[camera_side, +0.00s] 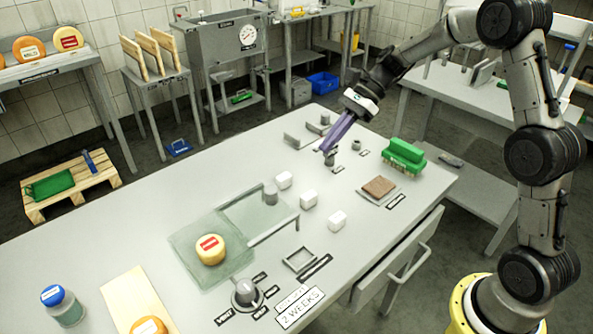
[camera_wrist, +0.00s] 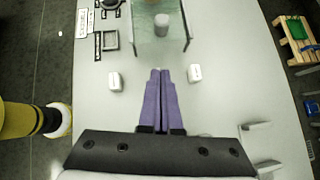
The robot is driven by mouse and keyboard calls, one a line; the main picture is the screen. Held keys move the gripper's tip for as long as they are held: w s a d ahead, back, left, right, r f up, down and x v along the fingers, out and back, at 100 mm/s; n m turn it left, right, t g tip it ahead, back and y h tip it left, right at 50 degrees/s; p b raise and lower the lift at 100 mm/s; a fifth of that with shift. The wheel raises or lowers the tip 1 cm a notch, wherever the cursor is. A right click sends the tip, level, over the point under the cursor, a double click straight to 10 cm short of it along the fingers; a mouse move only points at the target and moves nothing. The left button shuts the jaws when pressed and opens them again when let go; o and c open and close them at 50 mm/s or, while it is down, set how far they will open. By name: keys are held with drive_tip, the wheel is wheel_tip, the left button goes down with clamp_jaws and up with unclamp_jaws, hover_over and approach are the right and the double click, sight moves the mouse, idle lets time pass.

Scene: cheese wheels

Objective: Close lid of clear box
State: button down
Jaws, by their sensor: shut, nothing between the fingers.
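The clear box (camera_side: 188,262) is a greenish see-through case on the table, left of centre in the side view. A yellow cheese wheel with a red label (camera_side: 210,250) sits in it. A clear panel (camera_side: 250,212), which looks like its lid, lies slid out to the right between rails, with a grey cylindrical knob (camera_side: 270,192) on it. In the wrist view the panel (camera_wrist: 147,48) and knob (camera_wrist: 161,27) are ahead of the fingertips. My gripper (camera_side: 327,150), with purple fingers, is shut and empty above the table's far side, apart from the panel. It also shows in the wrist view (camera_wrist: 159,72).
Several white blocks (camera_side: 308,200) stand right of the panel. A green brush (camera_side: 403,155) and brown square (camera_side: 379,187) lie further right. A grey dial (camera_side: 245,293) and a small square frame (camera_side: 299,260) are in front. Grey brackets (camera_side: 298,141) stand near my gripper.

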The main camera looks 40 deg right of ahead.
sight(243, 222)
drive_tip(key=x, duration=0.9)
drive_tip(key=shift+a+f, duration=0.25)
drive_tip(key=shift+a, duration=0.1)
drive_tip(key=shift+w+a, duration=0.2)
drive_tip(key=shift+a, duration=0.95)
drive_tip(key=shift+w+a, duration=0.2)
drive_tip(key=shift+a, duration=0.55)
drive_tip(key=a, duration=1.3)
drive_tip(key=shift+r, duration=0.1)
drive_tip(key=shift+d, duration=0.1)
